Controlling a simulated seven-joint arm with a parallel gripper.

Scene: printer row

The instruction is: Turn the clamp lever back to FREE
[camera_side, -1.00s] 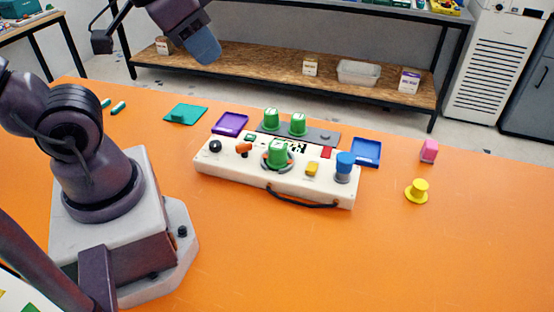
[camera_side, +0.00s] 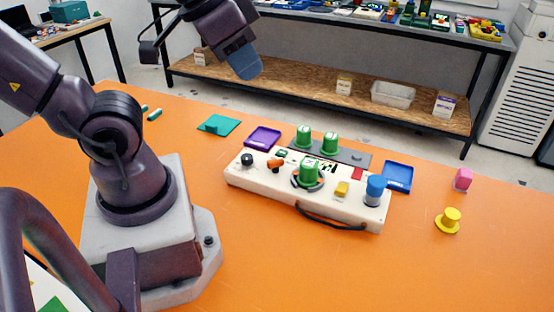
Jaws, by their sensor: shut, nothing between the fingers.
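A white console (camera_side: 330,203) stands in the middle of the orange table. An orange lever (camera_side: 275,164) sits on its top face towards the left, right of a black knob (camera_side: 247,159); it looks like the clamp lever. Its FREE marking is too small to read. A green cap (camera_side: 309,171) stands in a dark ring at the console's centre. My gripper (camera_side: 247,66), with blue fingers pointing down, is shut and empty. It is high above and behind the console in the picture, well apart from the lever.
A blue knob (camera_side: 375,188) and a yellow button (camera_side: 342,188) are on the console's right. Two green caps (camera_side: 318,141) stand on a grey plate behind. Purple (camera_side: 262,138) and blue (camera_side: 397,177) trays lie nearby. The front table (camera_side: 400,275) is clear.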

